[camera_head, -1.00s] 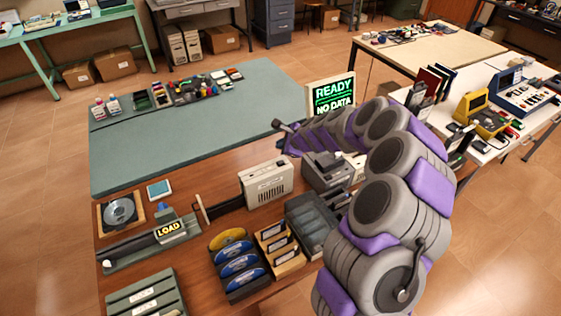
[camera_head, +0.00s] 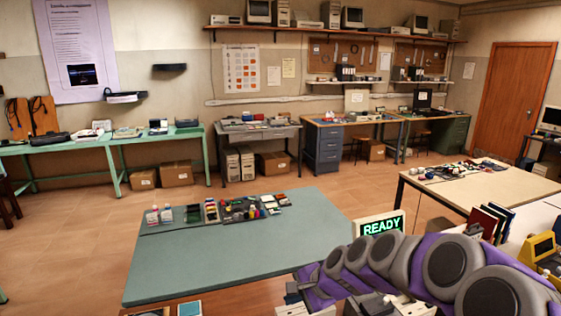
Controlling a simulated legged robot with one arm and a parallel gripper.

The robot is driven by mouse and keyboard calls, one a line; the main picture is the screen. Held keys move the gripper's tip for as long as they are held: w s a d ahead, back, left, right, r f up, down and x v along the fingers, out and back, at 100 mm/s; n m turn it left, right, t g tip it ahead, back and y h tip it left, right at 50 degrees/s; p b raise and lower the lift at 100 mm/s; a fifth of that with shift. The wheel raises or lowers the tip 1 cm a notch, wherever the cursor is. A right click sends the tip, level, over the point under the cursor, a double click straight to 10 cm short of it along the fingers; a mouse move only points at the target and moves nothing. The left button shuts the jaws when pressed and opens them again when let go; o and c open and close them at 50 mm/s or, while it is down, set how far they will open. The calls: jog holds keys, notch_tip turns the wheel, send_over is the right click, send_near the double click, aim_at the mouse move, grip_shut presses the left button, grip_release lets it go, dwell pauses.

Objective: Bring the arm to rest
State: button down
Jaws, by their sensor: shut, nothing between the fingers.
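A pale table (camera_head: 482,186) stands behind on the right, with red and dark folders (camera_head: 487,222) and a yellow device (camera_head: 541,248) nearer. The floor left of the bench is clear.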

jog(key=s+r+n+g+h, duration=0.25)
jog(key=s+n, duration=0.45)
jog(key=s, duration=0.9)
jog(key=s+d+n+g+h, duration=0.2)
jog(key=s+d, duration=0.3)
jog(key=s, duration=0.5)
jog(key=s+d+n+g+h, duration=0.1)
jog(key=s+d, duration=0.4)
jog(key=s, duration=0.6)
jog(key=shift+d+f+n+g+h, duration=0.35)
jog(key=shift+f+n+h, duration=0.1)
jog(key=shift+n+h, duration=0.2)
jog(key=shift+w+a, duration=0.1)
